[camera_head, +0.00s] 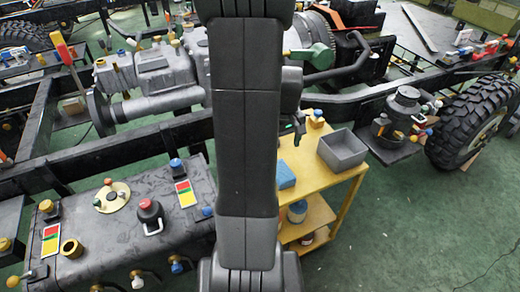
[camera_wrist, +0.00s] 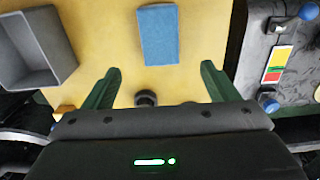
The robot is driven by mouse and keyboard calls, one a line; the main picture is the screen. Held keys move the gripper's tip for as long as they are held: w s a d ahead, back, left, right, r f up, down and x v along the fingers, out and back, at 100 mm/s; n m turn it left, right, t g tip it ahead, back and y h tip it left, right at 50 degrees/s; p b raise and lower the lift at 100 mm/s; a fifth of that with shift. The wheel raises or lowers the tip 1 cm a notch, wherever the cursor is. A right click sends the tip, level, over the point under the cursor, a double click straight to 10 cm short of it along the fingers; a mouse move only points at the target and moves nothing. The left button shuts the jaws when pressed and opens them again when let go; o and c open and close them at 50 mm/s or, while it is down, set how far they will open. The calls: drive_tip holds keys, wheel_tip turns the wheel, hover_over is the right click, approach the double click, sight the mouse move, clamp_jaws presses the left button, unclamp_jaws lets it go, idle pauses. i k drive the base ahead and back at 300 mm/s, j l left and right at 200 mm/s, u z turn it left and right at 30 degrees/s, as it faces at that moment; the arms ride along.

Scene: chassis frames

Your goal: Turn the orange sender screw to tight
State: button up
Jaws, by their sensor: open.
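A round cream sender plate (camera_head: 112,197) lies on top of the dark tank (camera_head: 110,238) at the lower left of the head view. Small coloured parts sit on and around it, with green near its middle and an orange-brown knob (camera_head: 108,182) at its far edge. They are too small to tell which is the orange sender screw or how tight it is. My gripper (camera_wrist: 160,69) is open and empty in the wrist view, its green fingers apart above the yellow cart. In the head view my arm hides most of it.
The yellow cart (camera_head: 315,178) carries a grey bin (camera_head: 343,150) and a blue block (camera_wrist: 158,35). On the tank stand a red-capped filler (camera_head: 150,212), coloured cards (camera_head: 186,193) and several knobs. Chassis rails and a gearbox (camera_head: 155,75) lie behind. Green floor is free at right.

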sight(108, 182)
drive_tip(key=u, duration=1.6)
drive_tip(key=i+j, duration=0.5)
drive_tip(key=j, duration=0.2)
drive_tip(key=i+j+z, duration=0.1)
drive_tip(key=i+j, duration=0.15)
drive_tip(key=j, duration=0.15)
